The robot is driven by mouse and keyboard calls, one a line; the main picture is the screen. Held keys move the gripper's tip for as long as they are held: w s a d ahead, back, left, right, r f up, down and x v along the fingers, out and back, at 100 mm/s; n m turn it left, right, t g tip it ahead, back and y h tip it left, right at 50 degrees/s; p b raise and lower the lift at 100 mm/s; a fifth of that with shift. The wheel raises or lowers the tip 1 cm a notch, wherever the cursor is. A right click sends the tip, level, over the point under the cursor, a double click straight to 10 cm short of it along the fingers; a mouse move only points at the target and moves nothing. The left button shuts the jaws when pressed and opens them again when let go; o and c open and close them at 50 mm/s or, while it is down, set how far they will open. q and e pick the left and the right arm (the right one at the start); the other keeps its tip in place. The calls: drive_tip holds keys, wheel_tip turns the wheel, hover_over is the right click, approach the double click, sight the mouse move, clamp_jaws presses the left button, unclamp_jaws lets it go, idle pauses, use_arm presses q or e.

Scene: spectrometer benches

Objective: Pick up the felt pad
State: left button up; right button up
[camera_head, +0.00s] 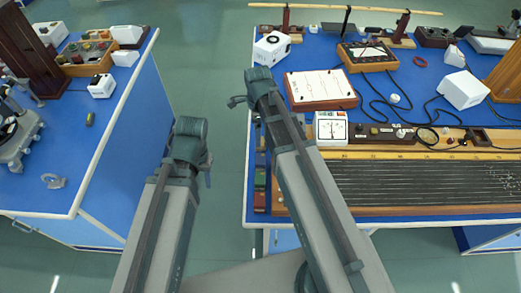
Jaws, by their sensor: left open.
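I cannot pick out the felt pad with certainty. A small dark block with a yellowish part (90,119) lies on the left blue bench (112,140), but it is too small to identify. My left gripper (207,171) is open and shows only in part at the end of my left arm, over the gap between the benches. It is apart from the bench things. My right arm reaches toward the right bench (262,105), and a small part of my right gripper (237,101) shows by its far end. Its jaws are not clear.
On the left bench are a grey metal clamp-like piece (53,181), a white cube (102,86) and a wooden tray of parts (88,52). The right bench is crowded with a white meter (330,129), a white-topped box (320,90), cables and a long stringed board (420,183). Green floor (200,60) lies between.

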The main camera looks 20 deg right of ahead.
use_arm(q)
drive_tip(key=shift+f, duration=0.5)
use_arm(e)
drive_tip(key=shift+f, duration=0.55)
use_arm(q)
drive_tip(key=shift+f, duration=0.15)
use_arm(e)
drive_tip(key=shift+f, duration=0.1)
drive_tip(key=f+b, duration=0.1)
drive_tip(key=b, duration=0.1)
drive_tip(key=f+b, duration=0.1)
drive_tip(key=f, duration=0.1)
drive_tip(key=f+b, duration=0.2)
drive_tip(key=shift+d+b, duration=0.3)
drive_tip(key=shift+d, duration=0.05)
use_arm(q)
wheel_tip(320, 180, down, 5)
drive_tip(key=shift+r, duration=0.1)
use_arm(e)
drive_tip(key=c, duration=1.4)
use_arm(q)
drive_tip(key=shift+r, duration=0.1)
use_arm(e)
drive_tip(key=shift+r, duration=0.2)
drive_tip(key=shift+c, duration=0.2)
